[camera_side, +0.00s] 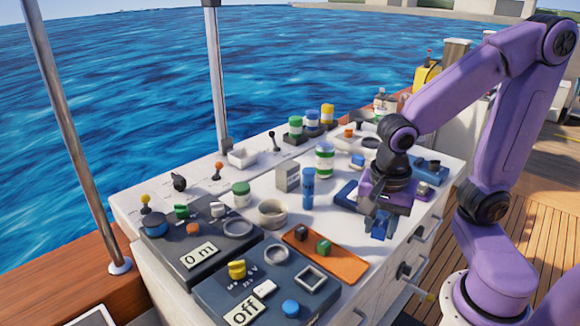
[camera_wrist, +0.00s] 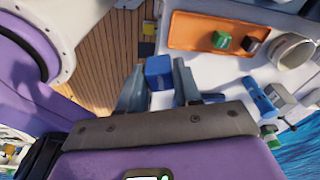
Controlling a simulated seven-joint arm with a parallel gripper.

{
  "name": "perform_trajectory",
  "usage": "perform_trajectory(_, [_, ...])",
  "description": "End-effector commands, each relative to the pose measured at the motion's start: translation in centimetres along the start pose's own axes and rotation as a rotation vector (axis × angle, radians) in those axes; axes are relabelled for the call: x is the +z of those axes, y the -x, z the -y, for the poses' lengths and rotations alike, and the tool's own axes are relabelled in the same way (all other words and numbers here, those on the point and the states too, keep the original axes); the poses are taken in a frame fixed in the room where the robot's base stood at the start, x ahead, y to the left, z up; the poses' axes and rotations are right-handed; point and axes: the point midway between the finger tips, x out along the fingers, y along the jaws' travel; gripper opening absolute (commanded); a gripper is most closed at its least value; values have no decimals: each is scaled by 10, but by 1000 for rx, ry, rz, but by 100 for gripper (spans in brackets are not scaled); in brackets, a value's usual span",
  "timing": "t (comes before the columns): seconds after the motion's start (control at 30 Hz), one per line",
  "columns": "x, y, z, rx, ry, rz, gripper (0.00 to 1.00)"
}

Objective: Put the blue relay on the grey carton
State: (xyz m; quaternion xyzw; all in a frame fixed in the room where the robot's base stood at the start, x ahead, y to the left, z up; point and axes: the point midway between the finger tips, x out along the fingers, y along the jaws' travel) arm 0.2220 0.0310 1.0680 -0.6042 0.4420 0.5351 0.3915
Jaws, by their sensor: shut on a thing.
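The blue relay (camera_side: 378,230) is a small blue block held below my gripper (camera_side: 379,217), off the worktop near its front right edge. In the wrist view the relay (camera_wrist: 158,72) sits between the two fingertips of my gripper (camera_wrist: 158,80), which is shut on it. The grey carton (camera_side: 288,177) is a small upright box in the middle of the white top, left of the gripper in the side view. In the wrist view a grey box that looks like the carton (camera_wrist: 280,95) is at the right, partly beside the blue cylinder.
A blue cylinder (camera_side: 308,188) stands right beside the carton, and a white-green jar (camera_side: 324,160) stands behind it. A beige cup (camera_side: 272,213) and an orange tray (camera_side: 325,256) with small blocks are in front. Dark instrument panels (camera_side: 205,245) fill the left front.

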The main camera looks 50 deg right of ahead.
Motion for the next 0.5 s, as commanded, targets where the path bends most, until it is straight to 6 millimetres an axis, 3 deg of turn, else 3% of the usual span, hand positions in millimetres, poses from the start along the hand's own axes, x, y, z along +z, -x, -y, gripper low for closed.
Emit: perform_trajectory(0.5, [-38, 18, 100, -47, 390, 0, 4])
